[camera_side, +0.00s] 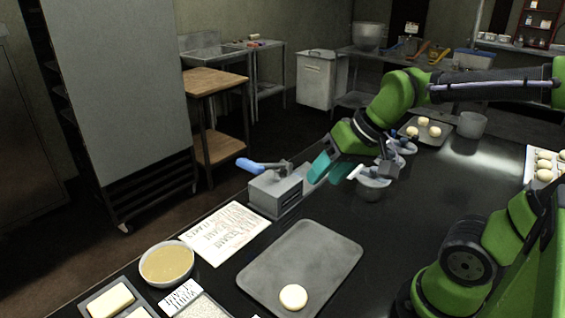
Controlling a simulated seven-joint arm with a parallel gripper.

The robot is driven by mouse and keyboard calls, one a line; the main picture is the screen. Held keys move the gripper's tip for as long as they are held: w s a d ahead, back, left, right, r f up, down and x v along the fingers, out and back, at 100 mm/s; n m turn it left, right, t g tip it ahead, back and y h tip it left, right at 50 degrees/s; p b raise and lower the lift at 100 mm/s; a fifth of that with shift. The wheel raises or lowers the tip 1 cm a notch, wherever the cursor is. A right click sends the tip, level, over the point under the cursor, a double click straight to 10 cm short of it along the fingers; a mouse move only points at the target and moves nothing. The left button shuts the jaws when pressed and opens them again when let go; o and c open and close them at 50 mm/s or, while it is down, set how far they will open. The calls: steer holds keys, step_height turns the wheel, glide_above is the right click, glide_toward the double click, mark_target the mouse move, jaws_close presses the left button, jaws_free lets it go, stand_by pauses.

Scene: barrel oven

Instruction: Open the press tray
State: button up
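The press is a grey metal box (276,194) with a blue-gripped lever (262,165) on top, at the far-left edge of the dark counter. A flat grey part (311,179) shows at its right side, partly behind my gripper; I cannot tell whether this is its tray or how far it is out. My gripper (333,168) is just right of the press, tilted down, with its two teal fingers apart and nothing seen between them. Whether a finger touches the press cannot be told.
In front lie a grey baking tray (300,256) with one dough ball (293,297), a written sheet (225,232) and a bowl of yellowish liquid (167,264). Another dough tray (440,133) is behind. The counter's right middle is clear.

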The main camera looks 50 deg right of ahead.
steer(key=shift+o, duration=0.8)
steer(key=w+d+m+g, duration=0.2)
steer(key=w+d+m, duration=0.3)
steer(key=w+d, duration=0.4)
steer(key=w+f, duration=0.1)
steer(key=w, duration=0.1)
steer(key=shift+w+d+g+h, duration=0.15)
steer(key=shift+w+g+h, duration=0.15)
steer(key=shift+w+g, duration=0.1)
steer(key=w+d+f+m+g+h, duration=0.1)
steer(key=w+d+f+m+g, duration=0.2)
steer(key=w+d+m, duration=0.75)
steer(key=f, duration=1.6)
steer(key=shift+w+d, duration=0.25)
steer(key=shift+d, duration=0.05)
jaws_close()
